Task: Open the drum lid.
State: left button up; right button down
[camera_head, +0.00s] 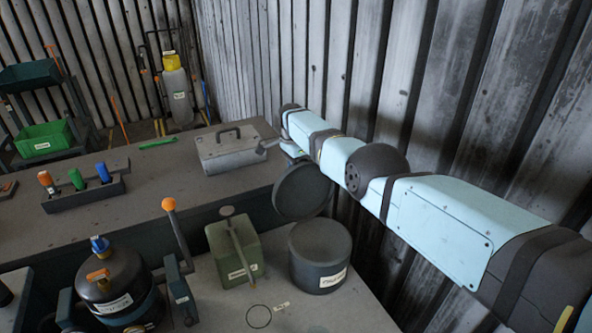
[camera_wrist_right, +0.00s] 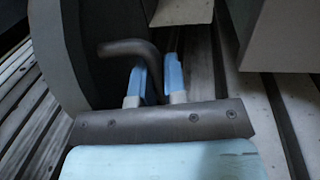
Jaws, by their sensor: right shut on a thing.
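The drum (camera_head: 318,267) is a short dark grey cylinder with a white label, upright on the near bench. A round dark lid (camera_head: 303,191) stands steeply tilted behind the drum's rear rim; whether they touch there, I cannot tell. In the right wrist view the lid (camera_wrist_right: 72,50) fills the upper left. My right gripper (camera_wrist_right: 156,72) is shut on the bent dark bar handle (camera_wrist_right: 125,47) beside the lid. In the head view the gripper is mostly hidden at the end of my right arm. My left gripper is not in view.
A green can (camera_head: 234,252) with a lever stands left of the drum. A black pressure vessel (camera_head: 119,290) is at the lower left. A grey metal box (camera_head: 229,150) sits on the rear bench. A corrugated wall (camera_head: 460,100) runs close behind my right arm.

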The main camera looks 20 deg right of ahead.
jog(key=c, duration=1.2)
grip_release()
jog(key=shift+r, duration=0.1)
pick_arm(q)
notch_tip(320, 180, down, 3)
jog(key=b, duration=0.3)
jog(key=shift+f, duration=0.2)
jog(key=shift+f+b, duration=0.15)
jog(key=shift+b, duration=0.3)
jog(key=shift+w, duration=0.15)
pick_arm(e)
notch_tip(320, 180, up, 12)
jog(key=w, duration=0.2)
jog(key=shift+a, duration=0.15)
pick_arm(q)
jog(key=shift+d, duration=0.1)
pick_arm(e)
jog(key=shift+f, duration=0.2)
